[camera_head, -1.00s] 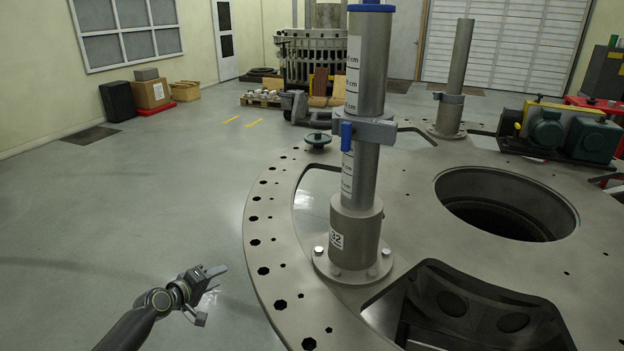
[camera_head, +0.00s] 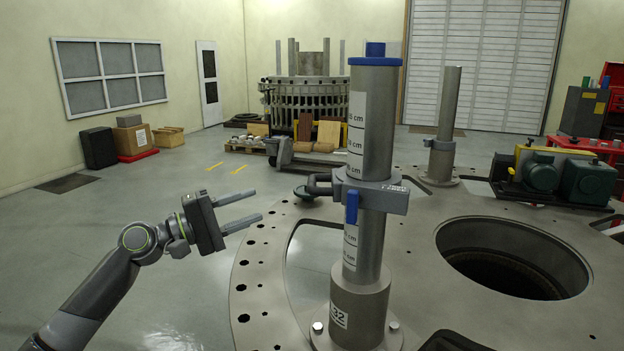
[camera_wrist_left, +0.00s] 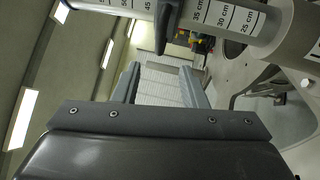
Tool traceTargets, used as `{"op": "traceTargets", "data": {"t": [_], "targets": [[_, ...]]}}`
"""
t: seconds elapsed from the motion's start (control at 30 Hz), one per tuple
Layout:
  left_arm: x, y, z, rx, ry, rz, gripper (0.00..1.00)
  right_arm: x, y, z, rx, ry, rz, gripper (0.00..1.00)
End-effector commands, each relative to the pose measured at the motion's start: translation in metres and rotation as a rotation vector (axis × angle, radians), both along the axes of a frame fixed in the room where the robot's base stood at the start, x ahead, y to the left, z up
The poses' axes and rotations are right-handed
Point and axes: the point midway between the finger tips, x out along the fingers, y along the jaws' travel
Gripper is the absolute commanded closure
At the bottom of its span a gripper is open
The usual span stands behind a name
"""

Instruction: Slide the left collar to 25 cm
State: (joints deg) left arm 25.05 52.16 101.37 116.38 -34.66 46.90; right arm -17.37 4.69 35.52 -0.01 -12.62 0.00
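The left collar (camera_head: 378,196) is a grey clamp with a blue lever (camera_head: 351,208) and a dark looped handle (camera_head: 318,184) on its left. It sits around the near upright post (camera_head: 373,130), which has a white centimetre scale and a blue cap. In the left wrist view the post runs across the top, and the dark collar part (camera_wrist_left: 168,18) lies between the 45 and 35 marks. My left gripper (camera_head: 258,205) is open and empty, left of the handle and apart from it. My right gripper is out of view.
The post stands on a large round plate (camera_head: 262,285) with a big round hole (camera_head: 512,258). A second post (camera_head: 447,115) with its own collar stands farther right, near a green motor unit (camera_head: 540,174). The floor left of the plate is clear.

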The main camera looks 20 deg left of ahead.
Motion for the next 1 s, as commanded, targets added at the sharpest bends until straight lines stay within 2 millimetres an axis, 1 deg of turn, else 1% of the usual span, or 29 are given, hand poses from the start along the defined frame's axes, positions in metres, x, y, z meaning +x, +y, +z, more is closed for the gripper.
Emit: {"op": "traceTargets", "data": {"t": [0.03, 0.37, 0.6, 0.8, 1.0], "targets": [[0.005, -0.006, 0.006, -0.007, -0.001, -0.001, 0.61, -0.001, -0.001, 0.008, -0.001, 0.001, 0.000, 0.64], [0.039, -0.040, 0.014, -0.006, -0.001, 0.000, 0.61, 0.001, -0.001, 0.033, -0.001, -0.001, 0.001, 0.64], [0.067, -0.070, 0.020, -0.005, 0.001, 0.000, 0.61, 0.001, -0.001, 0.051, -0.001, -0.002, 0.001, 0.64], [0.088, -0.092, 0.024, -0.004, 0.001, 0.001, 0.61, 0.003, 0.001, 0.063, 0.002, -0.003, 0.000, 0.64], [0.099, -0.103, 0.024, -0.001, 0.000, 0.001, 0.61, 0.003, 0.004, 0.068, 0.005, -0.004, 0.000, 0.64]]}}
